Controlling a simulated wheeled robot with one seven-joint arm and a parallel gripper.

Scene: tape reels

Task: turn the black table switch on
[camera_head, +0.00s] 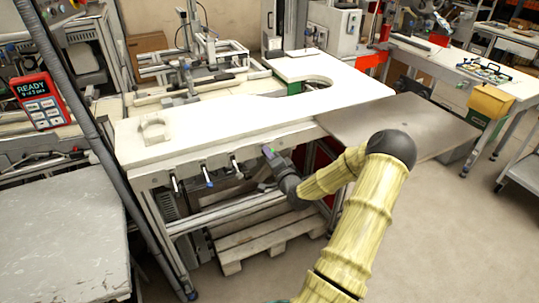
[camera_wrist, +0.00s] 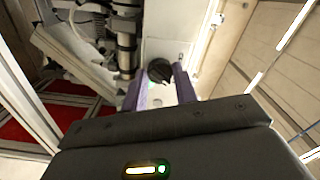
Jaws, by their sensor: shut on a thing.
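The black table switch (camera_wrist: 160,70) shows in the wrist view as a round dark knob on a pale plate. My gripper (camera_wrist: 161,88) has its two purple fingers on either side of the knob, shut on it. In the head view my gripper (camera_head: 268,152) is at the front edge of the white table (camera_head: 215,125), just below the tabletop. The switch is not clearly visible there. I cannot tell which way the knob is set.
Several lever handles (camera_head: 208,174) hang under the table's front edge, left of my gripper. A wooden pallet (camera_head: 262,240) lies under the table. A brown-grey side top (camera_head: 440,125) adjoins on the right. A red device reading READY (camera_head: 42,103) stands at left.

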